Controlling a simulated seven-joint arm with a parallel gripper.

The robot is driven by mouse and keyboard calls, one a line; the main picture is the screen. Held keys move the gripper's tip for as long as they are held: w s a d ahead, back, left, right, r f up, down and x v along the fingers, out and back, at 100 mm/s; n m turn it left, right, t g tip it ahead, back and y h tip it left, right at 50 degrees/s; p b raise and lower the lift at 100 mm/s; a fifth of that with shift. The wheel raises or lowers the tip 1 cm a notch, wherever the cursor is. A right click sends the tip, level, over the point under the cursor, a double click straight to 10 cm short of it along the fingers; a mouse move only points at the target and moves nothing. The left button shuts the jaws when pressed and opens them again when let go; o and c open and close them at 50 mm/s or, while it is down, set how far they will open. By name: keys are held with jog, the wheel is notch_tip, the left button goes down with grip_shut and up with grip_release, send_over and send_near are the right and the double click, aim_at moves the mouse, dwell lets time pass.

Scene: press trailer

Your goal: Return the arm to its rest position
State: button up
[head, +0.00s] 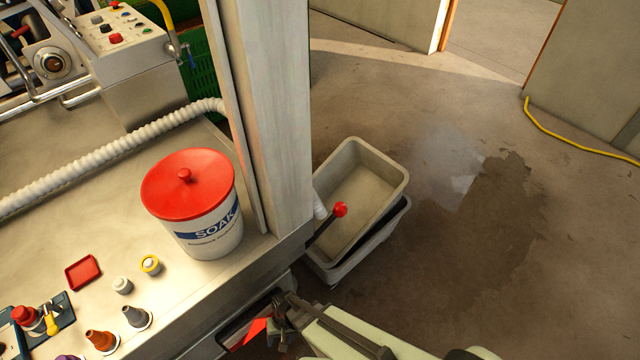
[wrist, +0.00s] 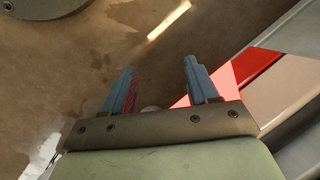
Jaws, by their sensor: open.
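My gripper (wrist: 160,68) shows in the wrist view with its two blue fingers apart and nothing held between them. In the head view my gripper (head: 277,318) is low in the picture, beside the front edge of the bench and below the column. My pale green arm runs from it to the bottom right. The fingers are small and dark in the head view.
The bench (head: 60,235) carries a red-lidded SOAK tub (head: 190,205) and several knobs. A red-knobbed lever (head: 340,209) juts from its corner, over stacked grey bins (head: 355,185). A red-marked panel (wrist: 235,75) is close right of the fingers.

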jog(key=s+d+r+m+g, duration=0.1)
jog(key=d+r, duration=0.1)
jog(key=d, duration=0.8)
jog(key=s+d+r+m+g+h, duration=0.1)
jog(key=s+d, duration=0.1)
jog(key=d, duration=0.9)
jog(key=s+d+r+m+g, duration=0.1)
jog(key=d+r, duration=0.1)
jog(key=d, duration=0.8)
jog(key=shift+s+d+r+g+h, duration=0.2)
jog(key=shift+d+r+g+h, duration=0.1)
jog(key=shift+d+r+g, duration=0.1)
jog(key=shift+a, duration=0.1)
